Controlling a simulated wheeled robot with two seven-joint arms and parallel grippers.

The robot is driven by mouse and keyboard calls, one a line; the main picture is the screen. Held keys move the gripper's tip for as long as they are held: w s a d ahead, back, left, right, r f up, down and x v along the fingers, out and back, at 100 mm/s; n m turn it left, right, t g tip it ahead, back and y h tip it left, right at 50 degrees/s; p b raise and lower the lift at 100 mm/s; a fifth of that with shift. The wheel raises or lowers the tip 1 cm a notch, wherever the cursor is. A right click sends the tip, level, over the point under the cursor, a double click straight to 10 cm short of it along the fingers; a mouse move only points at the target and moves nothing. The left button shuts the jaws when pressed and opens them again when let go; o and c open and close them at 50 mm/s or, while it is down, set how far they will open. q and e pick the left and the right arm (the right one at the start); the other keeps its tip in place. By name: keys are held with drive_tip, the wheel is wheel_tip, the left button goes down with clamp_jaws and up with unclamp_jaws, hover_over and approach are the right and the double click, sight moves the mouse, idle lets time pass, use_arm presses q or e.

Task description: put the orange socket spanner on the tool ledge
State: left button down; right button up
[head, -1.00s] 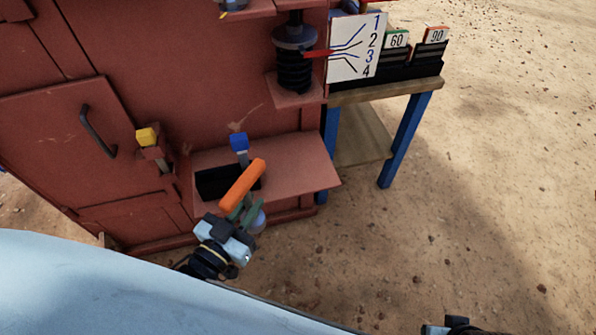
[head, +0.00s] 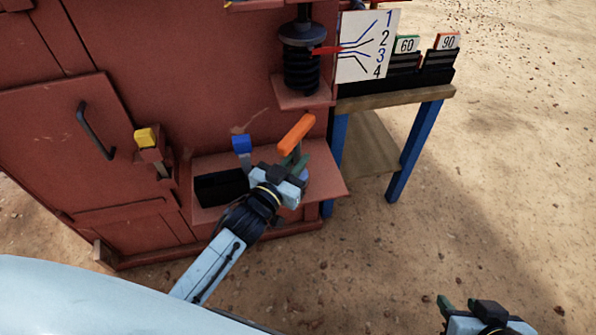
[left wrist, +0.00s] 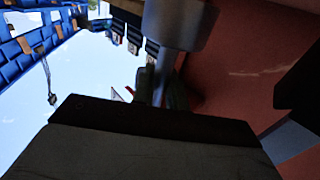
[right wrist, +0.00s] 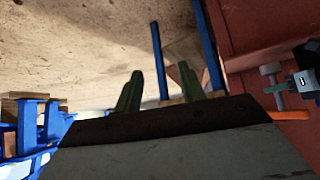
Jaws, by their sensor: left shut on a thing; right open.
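The orange socket spanner (head: 296,134) is held by my left gripper (head: 294,166), with its orange handle uppermost in the head view. Its grey shaft and socket (left wrist: 182,22) show between the fingers in the left wrist view. The spanner also shows at the right of the right wrist view (right wrist: 290,116). The tool ledge (head: 327,181) is the red shelf low on the machine. The held spanner is over its right part in the head view; my arm hides some of the ledge. My right gripper (head: 460,303) is open and empty, lower right, away from the machine.
A black tray (head: 218,191) occupies the left part of the ledge. A blue-topped lever (head: 242,146) stands behind it, and a yellow-topped lever (head: 146,138) is further left. A black spring (head: 301,68) is above. A blue-legged bench (head: 405,97) stands at right.

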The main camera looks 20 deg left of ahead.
use_arm(q)
drive_tip(key=shift+w+d, duration=0.1)
drive_tip(key=shift+w, duration=0.25)
wheel_tip(320, 180, down, 3)
drive_tip(key=shift+f+b, duration=0.1)
drive_tip(key=shift+b, duration=1.1)
use_arm(e)
drive_tip(key=w+a+r+t+y, duration=0.2)
drive_tip(key=w+a+r+t, duration=0.1)
drive_tip(key=w+r+t, duration=0.3)
wheel_tip(320, 180, up, 3)
drive_tip(key=shift+a+f+t, duration=0.2)
drive_tip(key=shift+a+t, duration=0.15)
drive_tip(key=shift+t, duration=0.25)
use_arm(q)
drive_tip(key=shift+f, duration=0.15)
use_arm(e)
drive_tip(key=shift+w+r, duration=0.1)
drive_tip(key=shift+w, duration=0.05)
use_arm(q)
drive_tip(key=c, duration=1.4)
unclamp_jaws()
use_arm(e)
drive_tip(key=shift+r, duration=0.1)
